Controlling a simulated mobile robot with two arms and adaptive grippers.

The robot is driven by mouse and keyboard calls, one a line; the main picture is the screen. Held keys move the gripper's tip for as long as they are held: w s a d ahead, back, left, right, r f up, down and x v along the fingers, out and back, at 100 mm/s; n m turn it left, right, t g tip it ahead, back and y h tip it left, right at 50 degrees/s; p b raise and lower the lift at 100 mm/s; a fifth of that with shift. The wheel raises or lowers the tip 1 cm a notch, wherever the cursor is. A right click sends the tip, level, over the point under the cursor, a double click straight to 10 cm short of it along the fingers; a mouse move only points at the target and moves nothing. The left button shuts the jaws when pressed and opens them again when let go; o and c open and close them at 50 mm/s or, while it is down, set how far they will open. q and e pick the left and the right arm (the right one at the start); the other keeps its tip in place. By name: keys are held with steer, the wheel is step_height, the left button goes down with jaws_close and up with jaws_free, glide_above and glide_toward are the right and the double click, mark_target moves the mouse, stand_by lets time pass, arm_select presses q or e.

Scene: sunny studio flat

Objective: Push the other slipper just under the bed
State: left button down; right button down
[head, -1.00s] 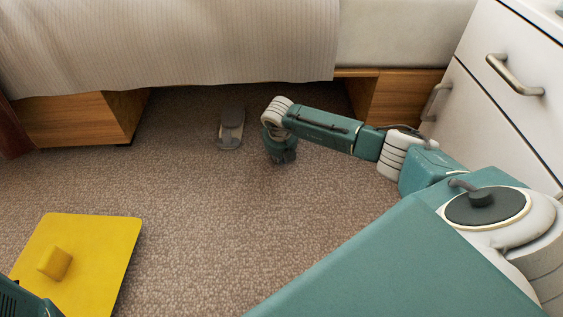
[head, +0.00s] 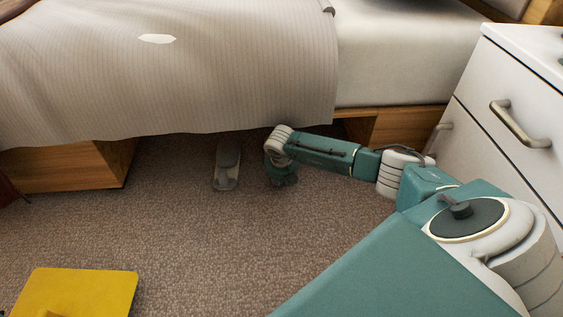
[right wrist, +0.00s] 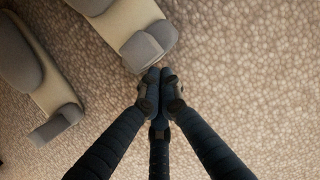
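A grey slipper (head: 227,170) lies on the carpet in the head view, its far end at the hanging edge of the bed cover (head: 250,75). In the right wrist view two slippers with grey straps show side by side, one at the left (right wrist: 50,85) and one at the top (right wrist: 125,28). My right gripper (head: 284,182) is low over the carpet, to the right of the slipper in the head view. Its fingers are together and empty (right wrist: 158,76), at the near end of the top slipper; I cannot tell whether they touch it. My left gripper is out of view.
Wooden bed-base blocks stand at the left (head: 75,165) and right (head: 400,125), with a dark gap under the bed between them. A white drawer unit (head: 500,150) stands at the right, close to my right arm. A yellow flat object (head: 75,290) lies lower left. The carpet between is clear.

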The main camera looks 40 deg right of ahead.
steer(key=v, duration=0.5)
steer(key=s+a, duration=0.7)
steer(key=s, duration=0.2)
steer(key=shift+a, duration=0.35)
steer(key=shift+s+f, duration=0.1)
steer(key=shift+s, duration=0.15)
